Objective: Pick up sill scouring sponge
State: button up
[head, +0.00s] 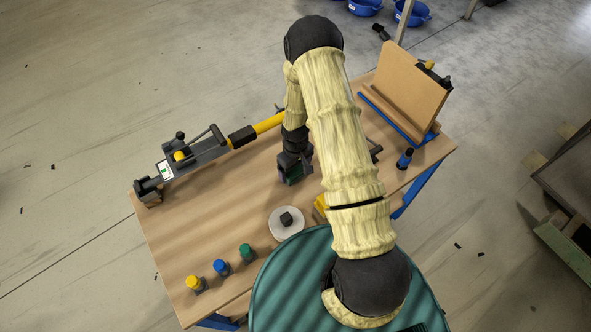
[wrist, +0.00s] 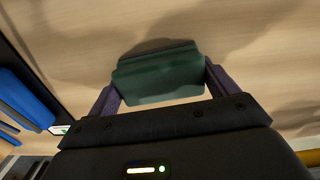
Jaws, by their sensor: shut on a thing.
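The scouring sponge (wrist: 160,78) is a dark green block in the wrist view, between the two purple-grey fingers of my gripper (wrist: 162,88). My gripper is shut on it, one finger at each end. In the head view my gripper (head: 291,176) is above the wooden table, and a bit of the green sponge shows at its tip. A soft shadow lies on the wood around the sponge in the wrist view. I cannot tell how large the gap to the table is.
A yellow and black tool (head: 185,158) lies along the table's left edge. A white disc (head: 287,223) with a black knob is nearer. Yellow (head: 194,283), blue (head: 221,267) and green-capped (head: 246,252) items stand at front left. An upright brown board (head: 408,88) and a blue-black bottle (head: 405,158) are right.

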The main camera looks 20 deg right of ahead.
jog(key=shift+r, duration=0.15)
notch_tip(320, 180, up, 10)
jog(key=shift+f+b, duration=0.1)
jog(key=shift+b, duration=1.15)
jog(key=o, duration=0.4)
jog(key=c, duration=0.3)
jog(key=shift+f, duration=0.1)
notch_tip(320, 180, down, 8)
jog(key=m, duration=0.4)
jog(key=shift+r+m, duration=0.25)
jog(key=shift+m, duration=0.05)
